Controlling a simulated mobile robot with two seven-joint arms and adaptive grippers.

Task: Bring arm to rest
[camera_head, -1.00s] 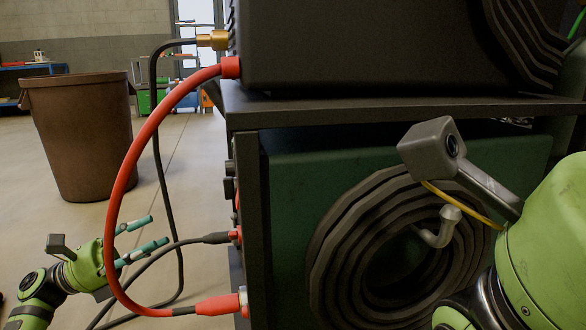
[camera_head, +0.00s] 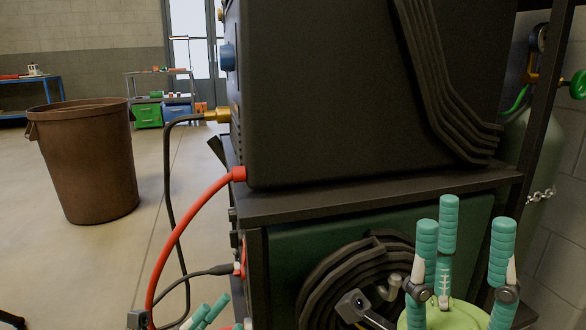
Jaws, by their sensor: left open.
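My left gripper (camera_head: 208,313) shows only in part at the bottom edge. Its teal fingertips are apart with nothing seen between them, and the rest of it is cut off. My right gripper (camera_head: 458,240) is at the lower right with its three teal fingers pointing up and spread apart. It is open and empty. Its green palm is cut off by the bottom edge, in front of the welding cart's green lower panel (camera_head: 288,245).
A black machine (camera_head: 330,100) stands on the cart shelf (camera_head: 300,205). A red cable (camera_head: 185,220) and black cables hang in loops at its left. A coiled hose (camera_head: 335,265) lies behind my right gripper. A brown bin (camera_head: 88,165) stands on open floor at left; a gas cylinder (camera_head: 545,150) stands at right.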

